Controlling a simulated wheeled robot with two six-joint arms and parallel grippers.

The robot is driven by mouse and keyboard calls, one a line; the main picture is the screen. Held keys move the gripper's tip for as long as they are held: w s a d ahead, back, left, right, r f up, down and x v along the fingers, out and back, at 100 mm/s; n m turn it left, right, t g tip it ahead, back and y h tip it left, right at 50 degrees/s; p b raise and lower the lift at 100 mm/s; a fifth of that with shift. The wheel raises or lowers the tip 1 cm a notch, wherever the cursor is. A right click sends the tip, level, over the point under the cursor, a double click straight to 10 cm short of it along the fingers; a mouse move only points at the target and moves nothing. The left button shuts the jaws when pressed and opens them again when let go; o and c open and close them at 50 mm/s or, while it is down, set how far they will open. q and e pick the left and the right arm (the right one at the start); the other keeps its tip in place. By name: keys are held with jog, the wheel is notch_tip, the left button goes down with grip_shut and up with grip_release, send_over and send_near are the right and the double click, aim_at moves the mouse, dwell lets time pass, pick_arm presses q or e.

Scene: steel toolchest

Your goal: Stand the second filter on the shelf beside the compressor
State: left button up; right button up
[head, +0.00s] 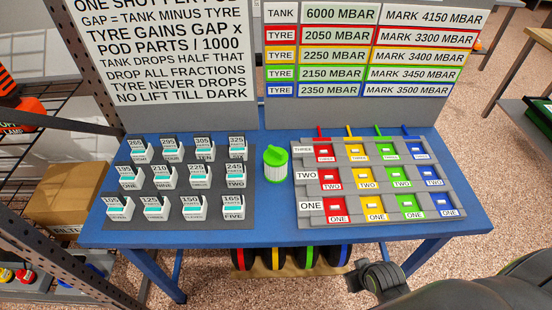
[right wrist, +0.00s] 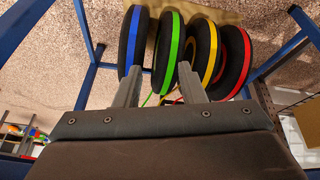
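I see nothing that I can clearly tell is a filter or a compressor. A white canister with a green lid (head: 275,163) stands upright on the blue table (head: 262,235), between the two grey boards. A dark wire shelf rack (head: 60,135) stands at the left in the head view. My right gripper (head: 362,275) is below and in front of the table's front edge. In the right wrist view my right gripper (right wrist: 158,83) has its fingers apart with nothing between them, pointing towards the tyres. My left gripper is in no view.
Under the table stand tyres with blue (right wrist: 133,45), green (right wrist: 171,40), yellow (right wrist: 204,45) and red (right wrist: 237,60) bands. Labelled pods (head: 160,177) and a coloured slot panel (head: 375,180) cover the tabletop. A cardboard box (head: 65,195) sits on the rack. Signs stand behind.

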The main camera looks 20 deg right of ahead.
notch_tip(320, 180, up, 18)
jog(key=a+f+n+t+p, duration=0.1)
jog(key=a+p, duration=0.1)
jog(key=a, duration=0.1)
jog(key=w+a+r+n+t+y, duration=0.1)
jog(key=w+r, duration=0.1)
jog(key=w, duration=0.1)
jog(key=w+a+r+n+t+y, duration=0.1)
jog(key=w+r+t+y, duration=0.1)
jog(key=w+r, duration=0.1)
jog(key=w+a+r+n+t+y, duration=0.1)
jog(key=w+r, duration=0.1)
jog(key=w, duration=0.2)
jog(key=shift+w+r+y, duration=0.1)
jog(key=shift+r+y, duration=0.3)
jog(key=w+r+n+t+y, duration=0.2)
jog(key=w+r+t+y, duration=0.1)
jog(key=w+r, duration=0.25)
jog(key=p, duration=0.2)
send_near(280, 152)
jog(key=x, duration=0.6)
jog(key=shift+a, duration=0.3)
jog(key=shift+w+a+f+p, duration=0.15)
jog(key=shift+w+a+p, duration=0.15)
jog(key=shift+w, duration=0.35)
jog(key=shift+d+p+x, duration=0.2)
jog(key=shift+p+x, duration=0.2)
jog(key=shift+x, duration=1.5)
